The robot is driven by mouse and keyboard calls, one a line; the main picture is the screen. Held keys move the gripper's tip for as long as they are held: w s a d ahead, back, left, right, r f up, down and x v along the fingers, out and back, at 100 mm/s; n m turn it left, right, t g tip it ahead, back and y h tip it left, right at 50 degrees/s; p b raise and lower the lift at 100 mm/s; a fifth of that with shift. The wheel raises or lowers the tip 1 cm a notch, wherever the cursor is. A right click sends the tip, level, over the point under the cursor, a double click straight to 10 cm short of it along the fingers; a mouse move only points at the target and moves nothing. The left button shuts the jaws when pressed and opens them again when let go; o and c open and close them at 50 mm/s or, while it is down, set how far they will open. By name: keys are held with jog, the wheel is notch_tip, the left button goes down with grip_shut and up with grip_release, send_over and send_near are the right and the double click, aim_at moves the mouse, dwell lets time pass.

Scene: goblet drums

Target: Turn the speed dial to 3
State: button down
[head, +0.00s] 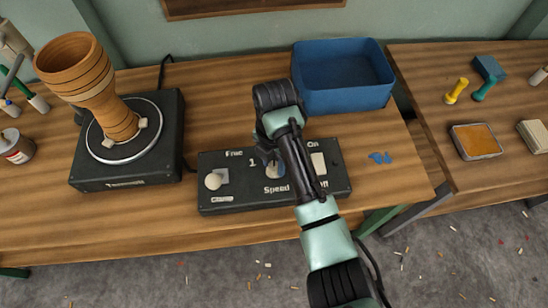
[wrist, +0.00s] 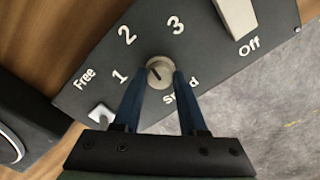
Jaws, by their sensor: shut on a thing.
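The speed dial (wrist: 160,72) is a small round pale knob with a dark mark, on a black control box (wrist: 205,45). In the head view the dial (head: 274,171) is partly hidden by my arm, and the box (head: 240,194) lies on the bench.
A turntable (head: 160,160) bearing a tilted wooden goblet drum (head: 88,80) stands left. A blue bin (head: 343,98) stands behind the box. Blue scraps (head: 380,158) lie right.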

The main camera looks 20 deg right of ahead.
aim_at(274, 166)
jog(key=m+p, duration=0.2)
jog(key=m, duration=0.1)
jog(key=m+p, duration=0.1)
jog(key=p, duration=0.1)
jog(key=shift+r, duration=0.25)
jog(key=m+p, duration=0.3)
jog(key=m, duration=0.3)
jog(key=shift+f, duration=0.15)
jog(key=shift+m, duration=0.3)
jog(key=shift+c, duration=2.3)
grip_release()
notch_tip(274, 166, up, 13)
jog(key=p, duration=0.2)
jog(key=shift+w, duration=0.1)
